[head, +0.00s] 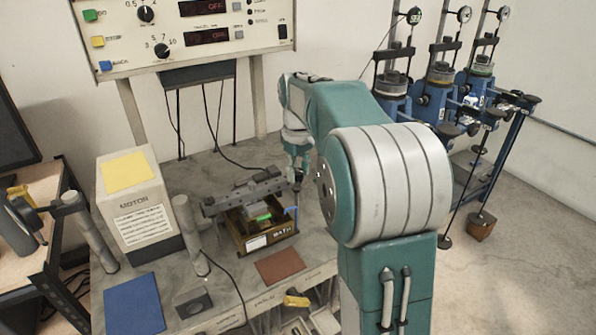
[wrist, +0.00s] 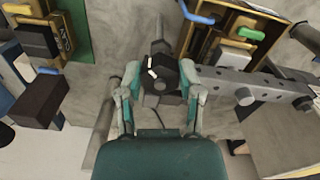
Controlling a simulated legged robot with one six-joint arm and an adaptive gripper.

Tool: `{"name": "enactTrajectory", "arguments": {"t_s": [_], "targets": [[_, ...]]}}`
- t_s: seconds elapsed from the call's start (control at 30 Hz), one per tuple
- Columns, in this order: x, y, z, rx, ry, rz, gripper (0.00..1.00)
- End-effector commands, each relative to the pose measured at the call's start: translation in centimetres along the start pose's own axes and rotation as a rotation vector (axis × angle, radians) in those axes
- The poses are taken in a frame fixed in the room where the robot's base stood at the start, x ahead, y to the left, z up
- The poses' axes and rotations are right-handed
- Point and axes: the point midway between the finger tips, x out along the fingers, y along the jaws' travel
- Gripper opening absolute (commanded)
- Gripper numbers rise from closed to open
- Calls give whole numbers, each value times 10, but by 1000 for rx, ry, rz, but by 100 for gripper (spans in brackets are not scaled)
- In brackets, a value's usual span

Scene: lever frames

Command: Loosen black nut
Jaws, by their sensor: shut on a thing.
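The black nut (wrist: 161,74) is a dark, faceted piece with small white marks, in the upper middle of the wrist view. My gripper (wrist: 161,82) has its two teal-and-grey fingers on either side of the nut and is shut on it. A grey shaft rises above the nut in that view, and a grey bar with bolt heads (wrist: 245,88) runs from beside it to the right. In the head view my gripper (head: 298,168) is at the right end of the dark bar (head: 240,195). The nut cannot be made out there.
Under the bar stands an open wooden box (head: 268,238) with a green block inside. A motor housing (head: 138,205) and an upright grey post (head: 190,235) stand to the left. A blue mat (head: 134,305) and a brown mat (head: 280,267) lie in front. A control panel (head: 190,30) is behind.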

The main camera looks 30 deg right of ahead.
Motion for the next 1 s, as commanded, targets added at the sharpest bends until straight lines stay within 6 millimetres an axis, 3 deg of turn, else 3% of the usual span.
{"name": "enactTrajectory", "arguments": {"t_s": [0.6,0.63,0.7,1.0], "targets": [[-1,0,-3,-42,10,4,0],[-1,0,-3,-42,10,4,56],[-1,0,-2,-42,9,4,81],[0,0,-1,-41,4,1,81]]}}
